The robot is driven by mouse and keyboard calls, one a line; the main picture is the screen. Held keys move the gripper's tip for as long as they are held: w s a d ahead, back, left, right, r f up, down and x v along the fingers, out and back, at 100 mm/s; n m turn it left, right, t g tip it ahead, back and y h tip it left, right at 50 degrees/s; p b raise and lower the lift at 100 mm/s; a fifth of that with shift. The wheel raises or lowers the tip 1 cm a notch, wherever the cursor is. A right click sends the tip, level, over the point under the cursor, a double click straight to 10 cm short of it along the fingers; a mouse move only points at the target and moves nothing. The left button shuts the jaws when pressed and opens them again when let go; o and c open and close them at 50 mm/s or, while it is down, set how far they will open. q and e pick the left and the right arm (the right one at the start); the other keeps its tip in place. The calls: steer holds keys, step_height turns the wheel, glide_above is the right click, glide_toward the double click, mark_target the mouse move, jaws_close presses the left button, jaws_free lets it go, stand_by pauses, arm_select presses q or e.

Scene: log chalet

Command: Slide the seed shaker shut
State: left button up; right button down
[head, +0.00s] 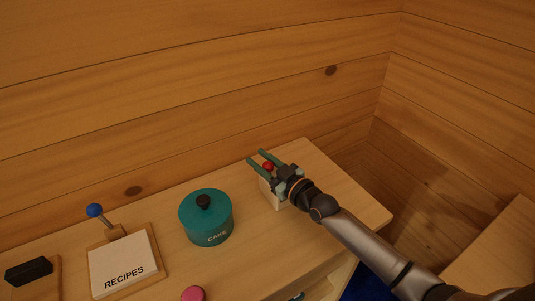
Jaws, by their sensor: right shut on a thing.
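A small cream box (267,191) with a red knob (268,166) stands near the right end of the wooden counter; it appears to be the seed shaker. My right gripper (257,157) reaches over it from the right. Its two teal fingers lie on either side of the red knob and are shut on it. The gripper body and wrist hide much of the box, so I cannot tell how far its slide is open. My left gripper is not in view.
A teal lidded pot (205,222) marked CAKE stands left of the shaker. Further left are a RECIPES board (123,265), a blue-knobbed lever (95,211) and a black block (29,271). A pink knob (193,294) is at the front. A log wall (190,90) rises behind.

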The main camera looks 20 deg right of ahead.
steer(key=shift+a, duration=0.25)
steer(key=c, duration=0.5)
jaws_free()
steer(key=shift+a, duration=0.1)
steer(key=shift+c, duration=0.2)
steer(key=shift+s, duration=0.1)
steer(key=shift+s+d+f, duration=0.1)
steer(key=shift+s+d, duration=0.2)
steer(key=shift+s, duration=0.2)
steer(key=v, duration=1.1)
steer(key=shift+s, duration=0.15)
